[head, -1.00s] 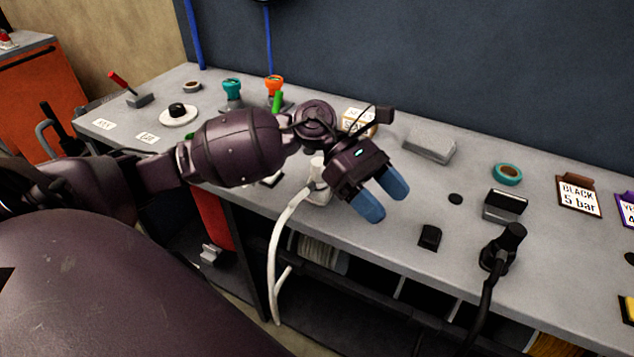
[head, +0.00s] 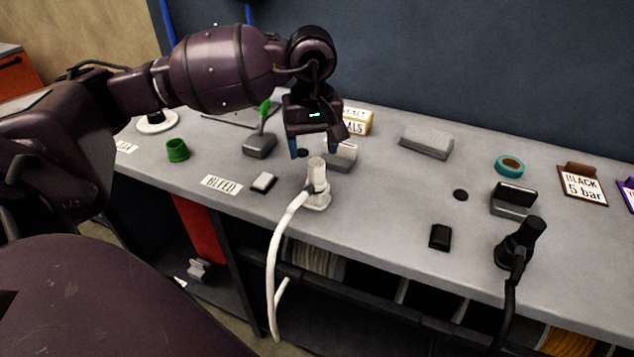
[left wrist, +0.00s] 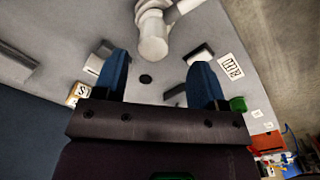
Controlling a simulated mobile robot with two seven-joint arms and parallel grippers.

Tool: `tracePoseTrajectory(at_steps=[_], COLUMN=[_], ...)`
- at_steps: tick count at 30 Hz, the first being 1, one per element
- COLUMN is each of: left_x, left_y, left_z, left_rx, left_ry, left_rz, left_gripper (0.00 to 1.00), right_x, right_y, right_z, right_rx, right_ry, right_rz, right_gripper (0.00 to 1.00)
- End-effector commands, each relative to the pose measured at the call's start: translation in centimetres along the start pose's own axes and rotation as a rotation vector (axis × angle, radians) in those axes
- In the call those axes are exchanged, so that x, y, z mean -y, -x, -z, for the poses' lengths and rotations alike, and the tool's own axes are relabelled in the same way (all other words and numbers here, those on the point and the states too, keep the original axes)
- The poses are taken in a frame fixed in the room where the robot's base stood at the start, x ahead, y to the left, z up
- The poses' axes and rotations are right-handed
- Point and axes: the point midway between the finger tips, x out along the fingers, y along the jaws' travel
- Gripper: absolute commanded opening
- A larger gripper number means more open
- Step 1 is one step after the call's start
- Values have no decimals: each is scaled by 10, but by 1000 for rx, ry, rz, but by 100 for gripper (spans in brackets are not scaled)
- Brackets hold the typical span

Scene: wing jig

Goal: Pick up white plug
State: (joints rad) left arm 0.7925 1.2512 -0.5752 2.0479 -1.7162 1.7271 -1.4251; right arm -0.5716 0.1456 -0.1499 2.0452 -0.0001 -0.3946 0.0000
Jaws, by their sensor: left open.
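The white plug (head: 317,178) stands upright on a pale base near the front edge of the grey bench, with a thick white cable (head: 272,270) hanging from it over the edge. My left gripper (head: 318,146) is open and empty, fingers pointing down, just above and behind the plug in the head view. In the left wrist view the plug (left wrist: 153,38) shows beyond and between the two blue fingertips (left wrist: 160,68), apart from both. My right gripper is not in view.
A black plug (head: 520,243) with its cable stands to the right. A small white block (head: 263,182), a BLEED label (head: 221,184) and a green cup (head: 177,150) lie to the left. A green-handled lever (head: 260,140) is behind.

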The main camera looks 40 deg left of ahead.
Motion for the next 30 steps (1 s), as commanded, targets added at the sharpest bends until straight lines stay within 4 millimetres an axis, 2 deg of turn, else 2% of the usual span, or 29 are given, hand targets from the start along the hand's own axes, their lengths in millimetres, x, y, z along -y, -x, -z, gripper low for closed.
tracePoseTrajectory(at_steps=[8,18,27,28,30], left_x=[-2,-8,-8,-8,-8], left_y=[-19,-60,-64,-64,-64], left_z=[0,0,0,0,0], left_rx=[2,3,1,1,1], left_ry=[1,0,1,1,1], left_rz=[0,1,-1,-1,-1], left_gripper=[65,65,65,63,52], right_x=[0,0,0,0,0], right_y=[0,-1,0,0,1], right_z=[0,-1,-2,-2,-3], right_rx=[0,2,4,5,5], right_ry=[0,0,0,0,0], right_rz=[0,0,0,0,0], right_gripper=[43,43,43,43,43])
